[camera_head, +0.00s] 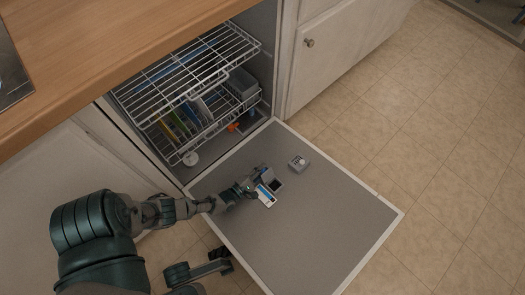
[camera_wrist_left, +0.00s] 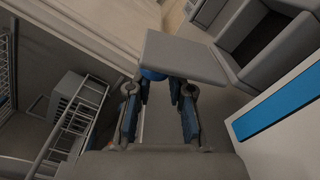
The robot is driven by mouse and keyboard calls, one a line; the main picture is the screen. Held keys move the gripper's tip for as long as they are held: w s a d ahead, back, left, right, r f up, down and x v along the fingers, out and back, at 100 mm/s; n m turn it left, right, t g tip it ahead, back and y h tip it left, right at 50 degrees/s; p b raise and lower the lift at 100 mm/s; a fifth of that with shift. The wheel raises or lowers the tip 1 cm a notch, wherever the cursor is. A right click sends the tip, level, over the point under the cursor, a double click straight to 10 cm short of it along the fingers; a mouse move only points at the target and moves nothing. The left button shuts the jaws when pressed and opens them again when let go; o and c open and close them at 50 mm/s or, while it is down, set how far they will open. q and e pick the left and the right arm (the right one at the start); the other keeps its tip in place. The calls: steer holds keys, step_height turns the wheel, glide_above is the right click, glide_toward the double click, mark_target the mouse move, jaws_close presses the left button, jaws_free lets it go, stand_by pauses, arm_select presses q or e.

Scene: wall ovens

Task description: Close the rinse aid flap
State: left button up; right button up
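The dishwasher door (camera_head: 330,220) lies folded down flat. A dispenser (camera_head: 274,184) with an open compartment sits on its inner face. In the left wrist view, a grey flap plate (camera_wrist_left: 187,58) stands raised beside the dark open compartment (camera_wrist_left: 265,28), with a bit of blue under its near edge. I take this plate to be the rinse aid flap. My left gripper (camera_head: 256,186) is at the dispenser. In the wrist view its two fingers (camera_wrist_left: 158,98) are apart, tips close to the plate's near edge; contact is unclear. A dark part at the head view's bottom may be my right gripper.
A white and blue piece (camera_head: 265,196) lies by the dispenser. A small grey box (camera_head: 299,162) with a round top stands farther right on the door. Wire racks (camera_head: 190,75) with dishes fill the dishwasher. A wooden counter (camera_head: 110,50) overhangs it. Tiled floor at right is clear.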

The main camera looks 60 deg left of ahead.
arm_select(q)
steer(key=shift+d+r, duration=0.2)
steer(key=shift+d, duration=0.2)
jaws_close()
steer(key=o, duration=0.6)
jaws_free()
steer(key=shift+a+f, duration=0.1)
steer(key=shift+a, duration=0.15)
steer(key=shift+o, duration=1.1)
steer(key=shift+a+f, duration=0.15)
steer(key=shift+s+d, duration=0.3)
steer(key=v, duration=1)
steer(key=shift+s+a, duration=0.2)
steer(key=shift+s, duration=0.15)
steer(key=shift+s+d, duration=0.2)
steer(key=shift+s, duration=0.15)
